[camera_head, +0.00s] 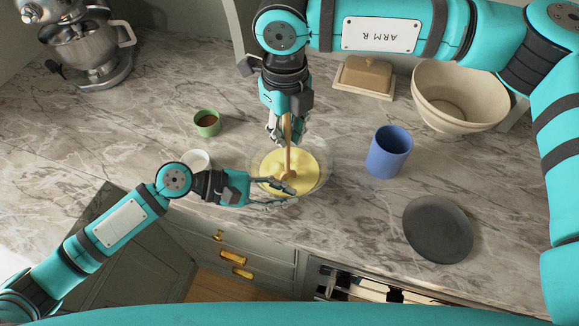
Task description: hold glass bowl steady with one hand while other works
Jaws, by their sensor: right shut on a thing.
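A clear glass bowl (326,167) with a yellow mixture (308,178) in it stands on the marble counter, near its front edge. My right gripper (286,132) is above the bowl, shut on the handle of a wooden spoon (287,155). The spoon stands nearly upright with its lower end in the mixture. My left gripper (283,194) is at the bowl's front left rim, its fingers apart. One finger appears over the rim and the other outside it. I cannot tell whether they touch the glass.
A green cup (207,123) with brown contents and a white cup (197,160) stand left of the bowl. A blue cup (389,152) and dark plate (438,229) are on the right. A cream bowl (460,97), butter dish (365,76) and stand mixer (88,45) are farther back.

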